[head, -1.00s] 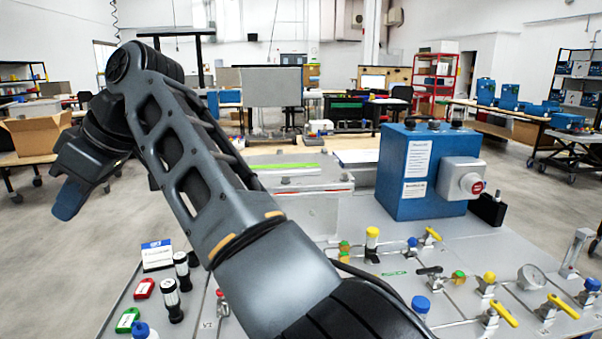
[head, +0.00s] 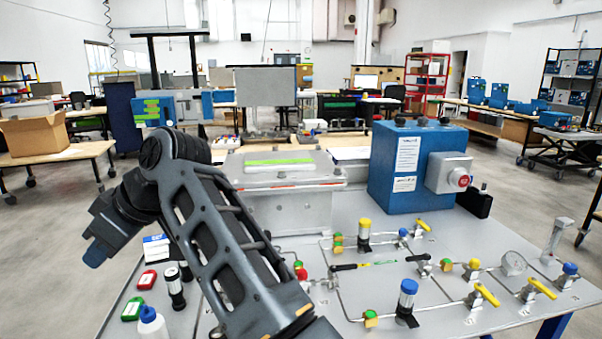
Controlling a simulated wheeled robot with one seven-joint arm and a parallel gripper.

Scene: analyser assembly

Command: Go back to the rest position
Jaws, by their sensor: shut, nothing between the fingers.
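My arm rises from the bottom middle, bends at an elbow and hangs down to the left. My gripper (head: 95,252) is at its end, at the left, shut and empty. It is held in the air just left of the grey panel table (head: 495,325), apart from everything. Its fingertips are small and dark in this view.
The table bears valves with yellow levers (head: 485,294), a blue box (head: 382,172) with a red button, a grey case (head: 285,208), a white bottle (head: 152,325) and red and green tags (head: 133,308). A cardboard box (head: 35,134) is on a bench at left. Floor between is clear.

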